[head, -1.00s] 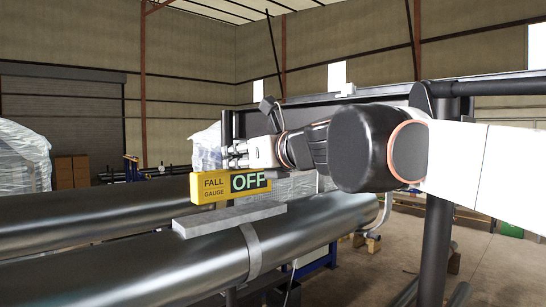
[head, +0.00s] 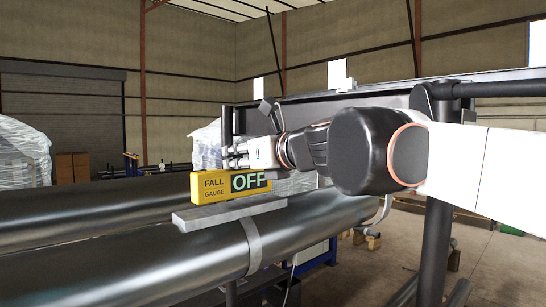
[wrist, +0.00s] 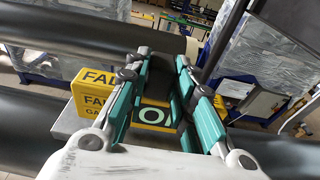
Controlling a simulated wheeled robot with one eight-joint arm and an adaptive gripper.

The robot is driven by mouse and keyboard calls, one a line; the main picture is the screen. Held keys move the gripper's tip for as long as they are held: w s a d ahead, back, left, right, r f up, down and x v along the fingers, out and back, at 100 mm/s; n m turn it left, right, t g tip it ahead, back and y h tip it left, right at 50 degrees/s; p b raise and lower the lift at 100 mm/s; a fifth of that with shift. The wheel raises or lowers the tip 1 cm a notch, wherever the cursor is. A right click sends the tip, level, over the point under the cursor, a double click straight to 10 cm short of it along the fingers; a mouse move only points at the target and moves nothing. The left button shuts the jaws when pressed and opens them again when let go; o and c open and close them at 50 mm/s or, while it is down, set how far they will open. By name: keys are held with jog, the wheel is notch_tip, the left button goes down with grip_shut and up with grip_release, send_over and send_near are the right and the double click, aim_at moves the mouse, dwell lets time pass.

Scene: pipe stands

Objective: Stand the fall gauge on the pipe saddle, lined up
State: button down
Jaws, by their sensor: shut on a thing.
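The fall gauge (head: 208,188) is a yellow block marked FALL GAUGE, with a dark display reading OFF. My gripper (head: 236,158) is shut on it from above. In the wrist view the green-padded fingers (wrist: 165,100) straddle the gauge (wrist: 92,92) and hide part of its face. The pipe saddle (head: 188,219) is a flat grey plate strapped on top of the near pipe (head: 110,265). The gauge is level-looking, over the plate and roughly along its length. Its lower edge is very close to the plate; I cannot tell whether they touch.
A second large pipe (head: 100,213) lies behind the near one. A dark upright post (head: 436,240) stands at right, under a dark beam. Wrapped pallets (head: 22,155) stand at far left. Open floor (head: 490,262) shows at right.

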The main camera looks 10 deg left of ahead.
jog(key=shift+f+b, duration=0.6)
jog(key=shift+f, duration=0.4)
dwell(0.4)
jog(key=c, duration=1.3)
grip_release()
jog(key=p+v, duration=0.1)
jog(key=v, duration=0.8)
jog(key=shift+p, duration=0.3)
